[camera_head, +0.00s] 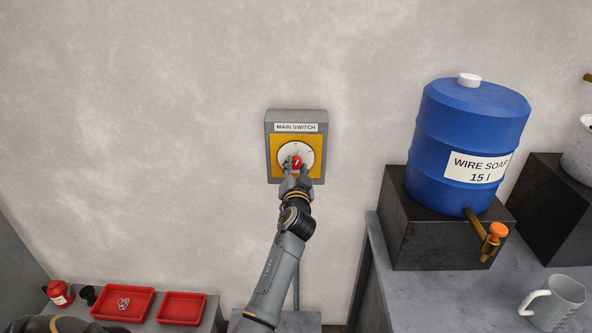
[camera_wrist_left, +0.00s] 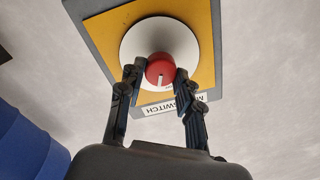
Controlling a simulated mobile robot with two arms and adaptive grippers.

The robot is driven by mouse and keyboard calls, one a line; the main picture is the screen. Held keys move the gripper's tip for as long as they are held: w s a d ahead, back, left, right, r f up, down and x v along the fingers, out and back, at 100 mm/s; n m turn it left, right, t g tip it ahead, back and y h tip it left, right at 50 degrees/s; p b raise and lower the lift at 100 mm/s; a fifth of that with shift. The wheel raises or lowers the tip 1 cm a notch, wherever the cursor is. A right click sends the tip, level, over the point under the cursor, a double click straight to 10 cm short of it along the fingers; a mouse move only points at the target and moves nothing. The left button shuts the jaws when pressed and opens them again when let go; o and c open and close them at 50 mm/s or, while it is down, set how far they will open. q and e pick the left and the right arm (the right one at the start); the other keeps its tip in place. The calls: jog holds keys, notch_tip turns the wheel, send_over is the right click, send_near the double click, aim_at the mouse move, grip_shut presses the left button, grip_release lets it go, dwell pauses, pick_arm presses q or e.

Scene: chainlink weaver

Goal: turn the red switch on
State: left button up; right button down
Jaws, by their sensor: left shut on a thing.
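The red switch (camera_head: 297,162) is a round red knob on a white dial with a yellow plate, in a grey wall box (camera_head: 268,147) labelled MAIN SWITCH. My left gripper (camera_head: 297,168) reaches up to it from below and is shut on the knob. In the left wrist view the red knob (camera_wrist_left: 160,69) sits between the two dark fingertips (camera_wrist_left: 157,75), with a pale mark on its face. The gripper hides part of the dial in the head view. My right gripper is not in view.
A blue WIRE SOAP drum (camera_head: 468,130) with an orange-handled tap stands on a dark block (camera_head: 432,245) at right. A grey mug (camera_head: 556,300) is at lower right. Two red trays (camera_head: 181,308) and a small red container (camera_head: 60,292) are at lower left. The wall around the box is clear.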

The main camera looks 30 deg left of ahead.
pick_arm(q)
jog(key=m, duration=0.4)
jog(key=shift+m, duration=1.6)
jog(key=o, duration=0.9)
jog(key=shift+o, duration=1.3)
jog(key=shift+w+a, duration=0.1)
jog(key=shift+f, duration=0.1)
